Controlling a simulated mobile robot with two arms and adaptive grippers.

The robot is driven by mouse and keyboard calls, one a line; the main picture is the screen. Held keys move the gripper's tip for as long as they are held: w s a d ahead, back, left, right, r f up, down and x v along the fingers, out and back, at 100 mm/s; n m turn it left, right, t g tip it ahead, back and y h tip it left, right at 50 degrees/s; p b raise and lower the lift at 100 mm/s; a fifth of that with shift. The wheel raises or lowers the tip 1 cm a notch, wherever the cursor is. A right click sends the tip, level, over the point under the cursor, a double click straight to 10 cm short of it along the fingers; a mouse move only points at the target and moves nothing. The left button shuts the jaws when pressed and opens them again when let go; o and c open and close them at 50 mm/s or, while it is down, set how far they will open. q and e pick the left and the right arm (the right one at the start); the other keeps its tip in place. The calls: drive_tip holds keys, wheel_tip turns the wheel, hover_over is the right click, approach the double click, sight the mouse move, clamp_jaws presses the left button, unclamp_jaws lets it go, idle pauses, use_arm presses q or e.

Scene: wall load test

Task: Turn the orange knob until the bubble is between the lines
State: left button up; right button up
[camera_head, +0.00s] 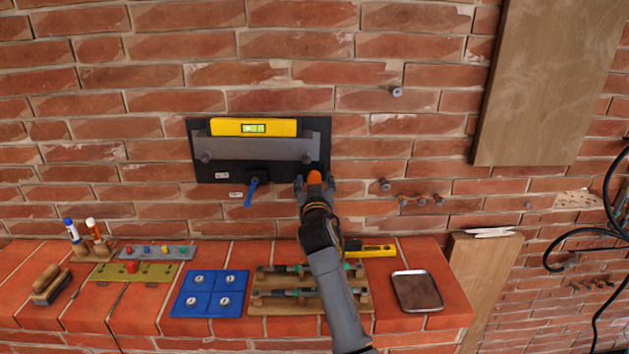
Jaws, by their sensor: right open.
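A black plate (197,140) is fixed to the brick wall and carries a grey bar (258,149). A yellow level (228,126) rests on the bar with its green vial (253,128) facing me; the bubble's place between the lines is too small to tell. The orange knob (314,176) sits at the plate's lower right. My right gripper (315,184) is at the knob, open, with a finger on either side of it; I cannot tell whether they touch it. A blue lever (251,191) hangs at the plate's lower middle. My left gripper is not in view.
A wooden board (545,80) stands at the right. Bolts stick out of the wall right of the plate.

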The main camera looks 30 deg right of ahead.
drive_tip(key=shift+c, duration=0.4)
drive_tip(key=c, duration=1.1)
drive_tip(key=n+p, duration=0.1)
drive_tip(key=n, duration=0.2)
drive_tip(key=shift+r, duration=0.15)
drive_tip(key=n+p, duration=0.2)
drive_tip(key=n, duration=0.1)
drive_tip(key=shift+n, duration=0.3)
drive_tip(key=n+p, duration=0.1)
drive_tip(key=n, duration=0.3)
drive_tip(key=shift+p, duration=0.35)
drive_tip(key=shift+n+p, duration=0.5)
drive_tip(key=shift+n, duration=1.1)
